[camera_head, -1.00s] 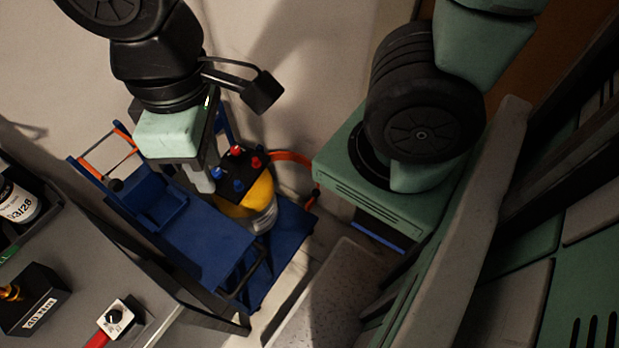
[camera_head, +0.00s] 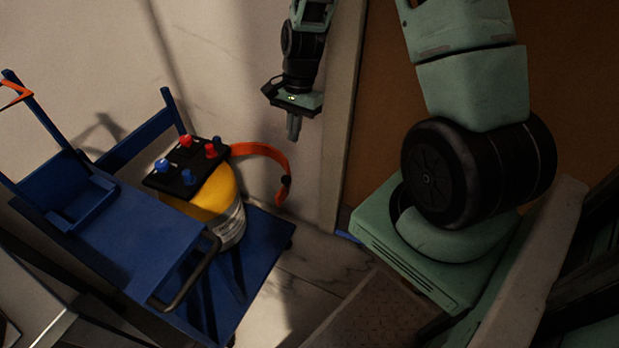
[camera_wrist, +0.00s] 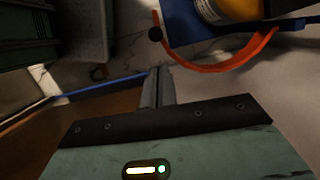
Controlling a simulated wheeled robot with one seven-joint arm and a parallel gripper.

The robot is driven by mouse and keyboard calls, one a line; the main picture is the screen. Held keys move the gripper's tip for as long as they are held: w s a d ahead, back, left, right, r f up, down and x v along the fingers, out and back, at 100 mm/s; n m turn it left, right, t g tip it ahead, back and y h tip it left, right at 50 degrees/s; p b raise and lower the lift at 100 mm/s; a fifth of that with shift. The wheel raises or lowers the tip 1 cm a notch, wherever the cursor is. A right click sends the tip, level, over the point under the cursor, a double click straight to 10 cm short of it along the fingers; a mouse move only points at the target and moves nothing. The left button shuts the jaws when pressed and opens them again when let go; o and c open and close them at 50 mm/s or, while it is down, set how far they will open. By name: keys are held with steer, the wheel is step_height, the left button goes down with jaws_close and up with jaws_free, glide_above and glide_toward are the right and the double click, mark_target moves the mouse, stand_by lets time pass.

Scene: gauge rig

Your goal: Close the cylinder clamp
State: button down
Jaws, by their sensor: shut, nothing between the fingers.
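The cylinder clamp is an orange curved band (camera_head: 268,158) with a dark knob at its free end, in the head view. It stands swung out to the right of the yellow-and-white cylinder (camera_head: 222,200) on the blue cart, apart from the cylinder's front. In the wrist view the orange band (camera_wrist: 222,64) arcs across the top, its dark knob at the left end. In the wrist view the gripper fingers (camera_wrist: 158,85) show together, below the band.
The blue cart (camera_head: 140,245) carries a black panel (camera_head: 185,168) with red and blue knobs above the cylinder. A pale wall (camera_head: 240,60) lies behind. The floor (camera_head: 320,265) right of the cart looks clear.

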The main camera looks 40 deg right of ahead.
steer(key=b+x, duration=0.3)
steer(key=x, duration=0.7)
steer(key=shift+d+f, duration=0.25)
steer(key=shift+a, duration=0.1)
